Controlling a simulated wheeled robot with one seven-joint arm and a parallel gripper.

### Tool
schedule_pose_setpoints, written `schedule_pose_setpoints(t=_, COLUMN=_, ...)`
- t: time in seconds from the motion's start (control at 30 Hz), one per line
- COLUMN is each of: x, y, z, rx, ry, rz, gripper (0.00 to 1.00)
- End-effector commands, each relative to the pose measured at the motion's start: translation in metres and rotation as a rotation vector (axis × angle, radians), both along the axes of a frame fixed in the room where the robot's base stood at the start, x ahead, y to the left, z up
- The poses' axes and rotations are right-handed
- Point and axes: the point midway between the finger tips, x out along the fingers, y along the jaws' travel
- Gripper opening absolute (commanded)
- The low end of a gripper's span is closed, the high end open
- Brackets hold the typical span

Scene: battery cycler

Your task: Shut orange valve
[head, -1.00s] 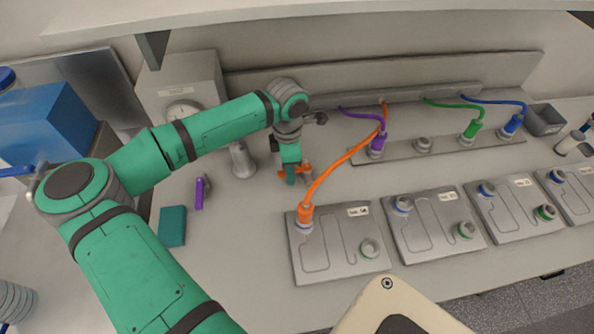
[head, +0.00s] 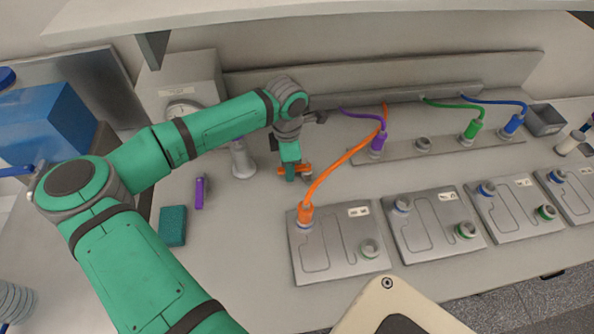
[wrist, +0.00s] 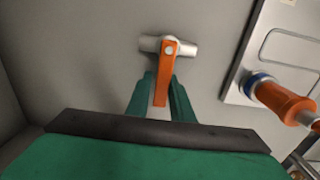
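The orange valve (head: 307,168) is on the bench surface left of the cell plates. In the wrist view its orange lever (wrist: 160,94) runs from the pivot on the short grey valve body (wrist: 187,49) toward my gripper. The lever lies across that body, roughly at a right angle. My gripper (wrist: 162,84) has its two green fingers on either side of the lever, close against it, and looks shut on it. In the head view my gripper (head: 291,172) points down and hides the middle of the lever.
An orange cable plug (head: 305,214) stands in the nearest plate (head: 338,262), right of my gripper, with its cable passing close by. A purple-handled valve (head: 199,192) and a teal block (head: 172,226) are to the left. A grey stand (head: 243,163) is behind.

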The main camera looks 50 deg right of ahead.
Motion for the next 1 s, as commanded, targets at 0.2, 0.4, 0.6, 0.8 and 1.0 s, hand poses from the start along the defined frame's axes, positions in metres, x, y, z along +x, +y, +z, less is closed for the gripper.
schedule_pose_setpoints(t=0.2, x=0.001, y=-0.001, z=0.000, rx=-0.002, ry=-0.001, rz=0.001, gripper=0.27)
schedule_pose_setpoints(t=0.4, x=0.001, y=-0.001, z=0.003, rx=-0.001, ry=-0.002, rz=0.001, gripper=0.27)
schedule_pose_setpoints(t=0.6, x=0.002, y=-0.001, z=0.022, rx=-0.003, ry=-0.003, rz=0.001, gripper=0.27)
schedule_pose_setpoints(t=0.8, x=0.003, y=-0.002, z=0.042, rx=-0.002, ry=-0.002, rz=0.001, gripper=0.27)
schedule_pose_setpoints(t=1.0, x=0.003, y=-0.002, z=0.062, rx=-0.001, ry=-0.002, rz=0.001, gripper=0.27)
